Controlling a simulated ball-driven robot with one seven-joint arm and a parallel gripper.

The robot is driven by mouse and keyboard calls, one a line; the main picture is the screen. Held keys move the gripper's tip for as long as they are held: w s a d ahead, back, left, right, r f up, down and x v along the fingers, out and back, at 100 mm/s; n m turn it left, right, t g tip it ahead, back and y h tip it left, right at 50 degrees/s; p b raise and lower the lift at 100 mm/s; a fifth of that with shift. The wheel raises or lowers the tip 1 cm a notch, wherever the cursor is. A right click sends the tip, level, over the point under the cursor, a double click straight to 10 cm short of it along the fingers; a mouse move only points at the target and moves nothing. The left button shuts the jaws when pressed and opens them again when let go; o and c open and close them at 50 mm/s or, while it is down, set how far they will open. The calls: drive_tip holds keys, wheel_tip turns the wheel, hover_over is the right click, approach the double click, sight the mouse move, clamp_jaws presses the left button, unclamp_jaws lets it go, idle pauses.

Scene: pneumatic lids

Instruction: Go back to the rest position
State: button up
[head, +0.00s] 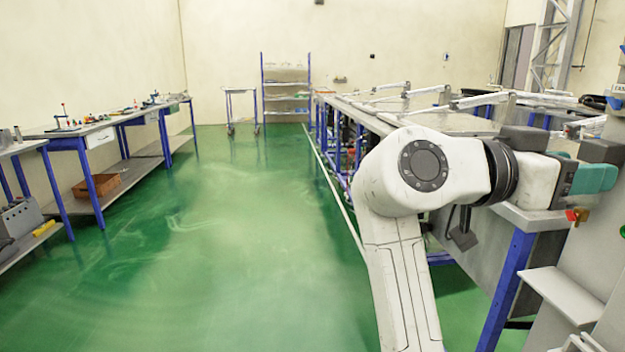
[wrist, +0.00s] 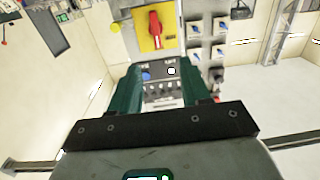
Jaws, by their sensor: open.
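My gripper (head: 598,178) is at the right edge of the head view, with its teal fingers pointing right at a grey cabinet (head: 590,255). In the wrist view my gripper (wrist: 168,78) is open, with a dark green finger on each side and nothing seen between them. Past the fingers is a control panel with a red rotary switch (wrist: 155,27) on a yellow plate. Below the switch is a dark panel section (wrist: 160,74) with a blue knob. I cannot tell whether the fingertips touch the panel.
A long workbench with blue legs (head: 508,285) stands close under and behind my arm. A small red and yellow fitting (head: 577,215) is just below my gripper. More benches (head: 85,138) line the left wall. The green floor (head: 235,240) between is clear.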

drive_tip(key=s+d+f+n+t+y+p, duration=0.25)
drive_tip(key=f+n+y, duration=0.2)
drive_tip(key=f, duration=1.05)
drive_tip(key=s+d+f+n+t+y+p, duration=0.15)
drive_tip(key=f+n+y+p, duration=0.35)
drive_tip(key=f, duration=1)
drive_tip(key=s+a+f+n+g+y+p, duration=0.1)
drive_tip(key=s+a+f+n+g+y, duration=0.1)
drive_tip(key=s+f, duration=0.5)
drive_tip(key=s+a+f+n+g+y+p, duration=0.1)
drive_tip(key=s+a+f+n+y, duration=0.4)
drive_tip(key=s, duration=1)
wheel_tip(320, 180, down, 3)
drive_tip(key=shift+a+f+g+y, duration=0.2)
drive_tip(key=shift+a+g+y, duration=0.4)
drive_tip(key=shift+a, duration=0.15)
drive_tip(key=shift+s, duration=0.1)
